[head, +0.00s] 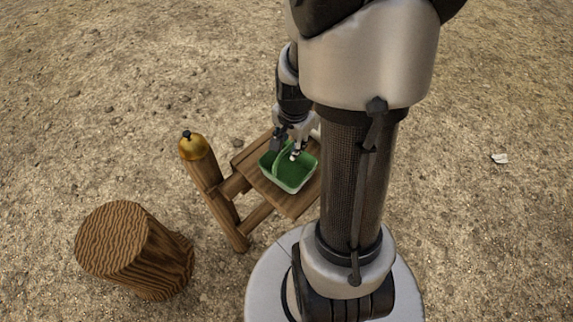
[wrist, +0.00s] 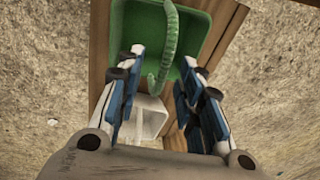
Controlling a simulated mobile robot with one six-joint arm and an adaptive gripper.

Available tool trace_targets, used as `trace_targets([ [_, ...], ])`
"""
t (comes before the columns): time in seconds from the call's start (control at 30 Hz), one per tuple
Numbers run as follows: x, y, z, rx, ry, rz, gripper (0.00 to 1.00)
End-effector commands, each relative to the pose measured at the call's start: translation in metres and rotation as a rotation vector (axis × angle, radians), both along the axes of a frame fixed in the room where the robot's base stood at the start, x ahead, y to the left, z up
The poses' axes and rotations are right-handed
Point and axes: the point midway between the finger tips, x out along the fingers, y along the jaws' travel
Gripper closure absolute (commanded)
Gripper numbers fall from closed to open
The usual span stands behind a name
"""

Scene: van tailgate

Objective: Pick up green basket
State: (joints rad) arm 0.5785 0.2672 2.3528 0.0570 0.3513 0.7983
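The green basket (head: 292,180) stands on a small wooden table (head: 299,206) in the head view. It has a pale rim and an arched handle. In the wrist view the basket (wrist: 130,32) is at the top, with its green handle (wrist: 168,50) reaching down between my fingers. My gripper (head: 293,150) is over the basket in the head view. In the wrist view my gripper (wrist: 160,75) is open, with a finger on either side of the handle and gaps between. A whitish object (wrist: 147,117), unclear, shows below the handle between the fingers.
A wooden post with a golden bell-like top (head: 194,147) stands left of the basket. A wooden stump (head: 130,247) is at the lower left. Sandy ground around is mostly clear. A small white scrap (head: 500,158) lies at the right.

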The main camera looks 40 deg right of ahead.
Motion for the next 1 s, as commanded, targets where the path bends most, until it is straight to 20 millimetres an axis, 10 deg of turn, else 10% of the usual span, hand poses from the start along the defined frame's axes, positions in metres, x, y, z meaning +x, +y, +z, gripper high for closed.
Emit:
trace_targets([
  [0.53, 0.011, -0.006, -0.039, 0.000, 0.000, 0.000, 0.66],
  [1.0, 0.011, -0.006, -0.039, 0.001, 0.000, 0.000, 0.97],
])
